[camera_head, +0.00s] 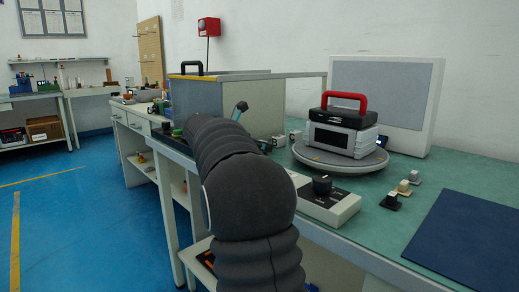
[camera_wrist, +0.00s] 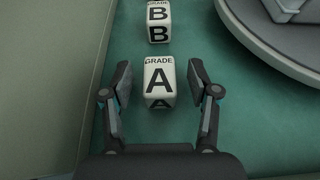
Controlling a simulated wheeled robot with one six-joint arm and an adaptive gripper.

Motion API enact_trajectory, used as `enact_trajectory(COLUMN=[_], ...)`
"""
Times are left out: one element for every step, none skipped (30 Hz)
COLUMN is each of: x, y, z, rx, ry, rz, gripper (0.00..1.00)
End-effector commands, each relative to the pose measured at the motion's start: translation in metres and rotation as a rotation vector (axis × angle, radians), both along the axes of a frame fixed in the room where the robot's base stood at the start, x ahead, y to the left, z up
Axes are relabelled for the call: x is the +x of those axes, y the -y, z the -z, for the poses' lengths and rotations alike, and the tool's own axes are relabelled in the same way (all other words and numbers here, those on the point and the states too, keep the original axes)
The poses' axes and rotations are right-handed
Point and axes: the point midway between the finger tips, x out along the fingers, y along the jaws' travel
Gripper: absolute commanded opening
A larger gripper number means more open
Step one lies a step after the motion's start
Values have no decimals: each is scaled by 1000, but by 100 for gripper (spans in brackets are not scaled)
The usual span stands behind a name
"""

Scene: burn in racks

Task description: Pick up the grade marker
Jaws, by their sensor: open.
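A white block marked "GRADE A" (camera_wrist: 159,82) stands on the green bench top in the wrist view. A second white block marked "GRADE B" (camera_wrist: 157,20) stands just beyond it, with a small gap between them. My gripper (camera_wrist: 160,78) is open, with one finger on each side of the A block. A gap shows between each finger and the block. In the head view two small pale blocks (camera_head: 279,141) show beside the turntable, too small to read. My arm hides most of the gripper there.
A round turntable (camera_head: 340,165) carries a grey case with a red handle (camera_head: 345,98). A grey panel (camera_wrist: 48,70) stands close left of the gripper. A control box with a black knob (camera_head: 328,202), several small knobbed pieces (camera_head: 403,187) and a blue mat (camera_head: 465,240) lie nearer.

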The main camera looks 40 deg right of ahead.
Motion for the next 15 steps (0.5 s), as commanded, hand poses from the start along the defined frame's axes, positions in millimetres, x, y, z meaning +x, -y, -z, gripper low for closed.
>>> enact_trajectory(x=[0,0,0,0,0,0,0,0,0,0,0,0,0,0,0], y=[0,0,0,0,0,0,0,0,0,0,0,0,0,0,0], z=[0,0,0,0,0,0,0,0,0,0,0,0,0,0,0], rx=[0,0,0,0,0,0,0,0,0,0,0,0,0,0,0], ry=[0,0,0,0,0,0,0,0,0,0,0,0,0,0,0], rz=[0,-1,-1,-1,-1,-1,-1,0,-1,0,0,0,0,0,0], gripper=[60,60,60,60,60,50,43,35,25,18,10,1,1,1,1])
